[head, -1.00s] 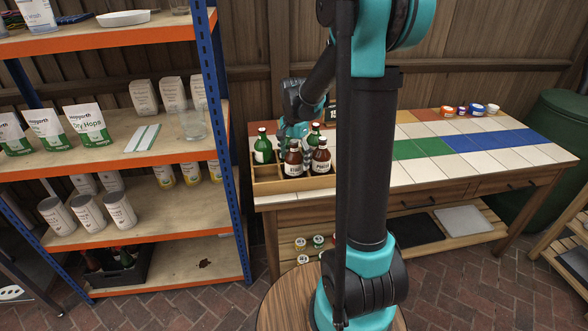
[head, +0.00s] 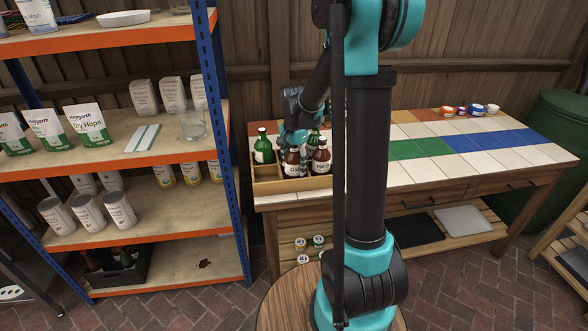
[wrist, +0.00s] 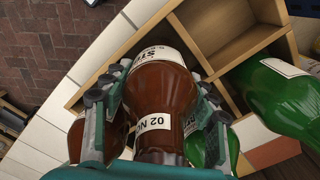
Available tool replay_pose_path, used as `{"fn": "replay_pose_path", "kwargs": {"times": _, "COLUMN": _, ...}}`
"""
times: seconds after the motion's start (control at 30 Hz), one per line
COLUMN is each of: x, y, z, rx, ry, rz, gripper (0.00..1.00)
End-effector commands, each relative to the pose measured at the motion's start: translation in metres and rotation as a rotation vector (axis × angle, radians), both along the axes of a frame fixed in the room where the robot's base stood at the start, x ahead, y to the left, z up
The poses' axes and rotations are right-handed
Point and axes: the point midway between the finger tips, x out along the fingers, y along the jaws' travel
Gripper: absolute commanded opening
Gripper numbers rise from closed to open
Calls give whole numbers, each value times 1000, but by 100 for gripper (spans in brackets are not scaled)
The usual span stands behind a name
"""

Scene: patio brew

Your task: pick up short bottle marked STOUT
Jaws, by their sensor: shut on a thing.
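A brown bottle (wrist: 160,88) with a white label, on which "ST" can be read, and a neck band reading "02 NO" is between my gripper's fingers in the wrist view. My gripper (wrist: 155,100) is shut on it, one finger on each side. In the head view my gripper (head: 294,139) is over the front left brown bottle (head: 291,163), which stands in a wooden crate (head: 292,185) on the tiled bench. The bottle's base is hidden in the wrist view.
A second brown bottle (head: 321,160) stands close to the right. A green bottle (head: 263,147) is at the left and another green one (head: 314,138) behind. Empty crate compartments (wrist: 203,30) lie beside the held bottle. A shelf post (head: 225,140) rises left of the bench.

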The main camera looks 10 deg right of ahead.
Motion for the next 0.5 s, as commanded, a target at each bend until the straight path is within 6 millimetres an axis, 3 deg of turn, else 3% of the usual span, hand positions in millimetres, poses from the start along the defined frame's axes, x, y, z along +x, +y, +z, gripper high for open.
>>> {"fn": "replay_pose_path", "kwargs": {"times": 0.1, "x": 0, "y": 0, "z": 0, "rx": 0, "ry": 0, "rz": 0, "gripper": 5}}
{"fn": "replay_pose_path", "kwargs": {"times": 0.5, "x": 0, "y": 0, "z": 7, "rx": 0, "ry": 0, "rz": 0, "gripper": 5}}
